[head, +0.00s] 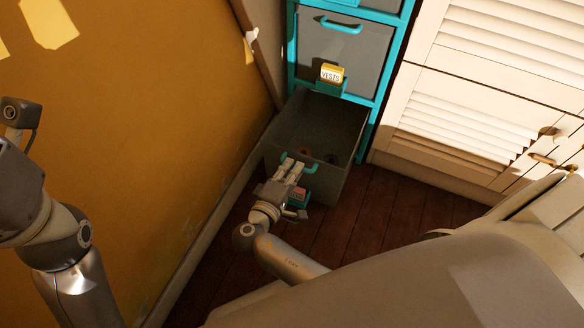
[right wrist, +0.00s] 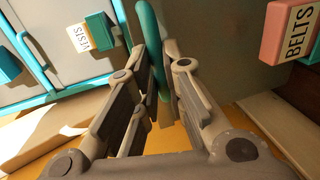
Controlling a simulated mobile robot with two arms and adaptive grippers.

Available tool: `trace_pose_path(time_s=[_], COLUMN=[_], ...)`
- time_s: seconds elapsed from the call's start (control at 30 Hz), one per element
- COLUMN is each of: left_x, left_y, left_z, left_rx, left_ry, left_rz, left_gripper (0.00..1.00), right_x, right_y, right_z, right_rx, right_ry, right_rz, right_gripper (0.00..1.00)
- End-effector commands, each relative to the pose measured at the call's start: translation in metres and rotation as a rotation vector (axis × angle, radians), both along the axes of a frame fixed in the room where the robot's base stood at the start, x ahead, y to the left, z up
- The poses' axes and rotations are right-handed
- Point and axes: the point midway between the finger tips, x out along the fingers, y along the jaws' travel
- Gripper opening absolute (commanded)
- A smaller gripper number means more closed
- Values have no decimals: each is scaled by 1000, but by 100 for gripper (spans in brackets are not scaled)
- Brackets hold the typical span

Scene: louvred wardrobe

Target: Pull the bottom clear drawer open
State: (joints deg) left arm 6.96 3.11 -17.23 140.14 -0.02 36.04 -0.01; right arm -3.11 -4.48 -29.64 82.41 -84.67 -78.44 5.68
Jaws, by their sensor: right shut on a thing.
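The bottom clear drawer (head: 345,180) stands pulled out from the teal-framed drawer unit (head: 291,60), its inside showing from above. Its teal handle (head: 309,167) is on the front face. My right gripper (head: 292,168) is at this handle and shut on it. In the right wrist view the handle (right wrist: 152,45) runs between the two fingers. A pink label marked BELTS (right wrist: 298,30) sits on the drawer front beside the gripper. Small dark and reddish things (head: 304,151) lie inside the drawer, too dim to name. My left arm shows at the left, but its fingers do not.
Above is a closed clear drawer (head: 345,55) with a yellow VESTS label (head: 331,73). An ochre wall (head: 150,120) is close on the left. White louvred doors (head: 465,100) stand on the right. Bare wooden floor (head: 385,215) lies in front and to the right.

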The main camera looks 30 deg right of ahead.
Motion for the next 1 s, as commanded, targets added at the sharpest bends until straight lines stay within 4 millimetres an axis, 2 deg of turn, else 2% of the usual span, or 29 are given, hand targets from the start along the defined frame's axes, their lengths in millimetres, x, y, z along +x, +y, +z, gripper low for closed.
trace_pose_path(time_s=[0.03,0.07,0.23,0.57,1.0], left_x=[0,0,0,1,0], left_y=[0,0,0,0,0], left_z=[0,0,0,0,0], left_rx=[0,0,0,2,1], left_ry=[0,0,0,-3,-1], left_rz=[0,0,0,2,1], left_gripper=[36,36,36,36,36], right_x=[0,0,0,-1,-41], right_y=[1,1,0,2,49], right_z=[0,0,0,0,13], right_rx=[2,1,1,1,2], right_ry=[0,0,0,0,3], right_rz=[2,2,1,1,1], right_gripper=[0,12,33,33,33])
